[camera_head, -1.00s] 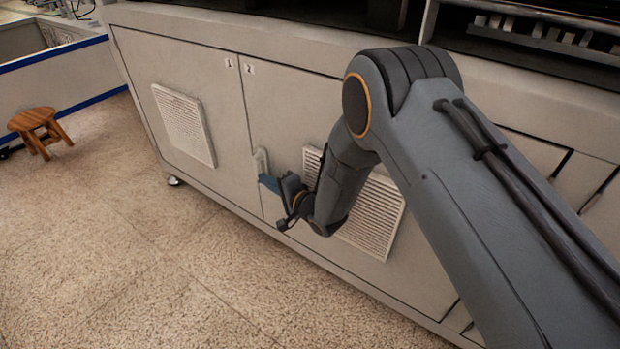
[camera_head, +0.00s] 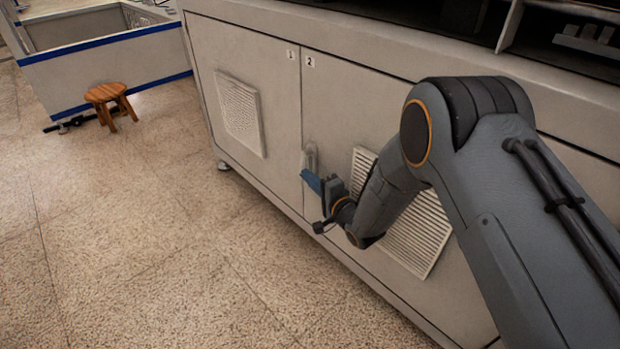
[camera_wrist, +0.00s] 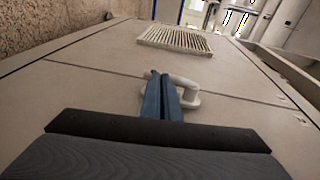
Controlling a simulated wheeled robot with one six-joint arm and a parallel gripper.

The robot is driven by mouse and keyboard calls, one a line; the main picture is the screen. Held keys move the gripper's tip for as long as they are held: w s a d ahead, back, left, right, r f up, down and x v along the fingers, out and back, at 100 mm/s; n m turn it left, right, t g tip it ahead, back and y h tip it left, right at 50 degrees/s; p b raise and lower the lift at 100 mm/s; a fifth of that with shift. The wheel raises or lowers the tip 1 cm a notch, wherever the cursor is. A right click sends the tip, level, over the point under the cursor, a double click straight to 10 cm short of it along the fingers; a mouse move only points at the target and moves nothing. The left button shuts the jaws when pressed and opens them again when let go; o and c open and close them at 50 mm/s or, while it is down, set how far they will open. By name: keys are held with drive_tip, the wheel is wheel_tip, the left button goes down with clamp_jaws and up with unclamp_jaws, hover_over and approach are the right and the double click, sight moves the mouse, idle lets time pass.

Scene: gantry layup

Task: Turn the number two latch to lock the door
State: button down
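The number two latch (camera_head: 311,158) is a pale grey handle on the left edge of the door marked 2 (camera_head: 335,115), by the seam with door 1. In the head view it looks roughly upright. My gripper (camera_head: 311,181) has blue fingers and is at the latch's lower end. In the wrist view the fingers (camera_wrist: 163,94) lie close together, with only a thin line between them. The latch (camera_wrist: 187,92) shows just beside and behind them, partly hidden. Whether the fingers touch it, or have part of it between them, I cannot tell.
Door 1 (camera_head: 268,175) is left of the seam and looks closed flush, with a louvered vent (camera_head: 240,114). Another vent (camera_head: 418,232) is on door 2, partly behind my arm. A wooden stool (camera_head: 108,97) stands at the far left. The speckled floor (camera_head: 130,240) in front is clear.

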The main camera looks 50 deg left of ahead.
drive_tip(key=s+d+p, duration=0.1)
drive_tip(key=d+p, duration=0.2)
drive_tip(key=d, duration=1.1)
drive_tip(key=shift+s, duration=0.3)
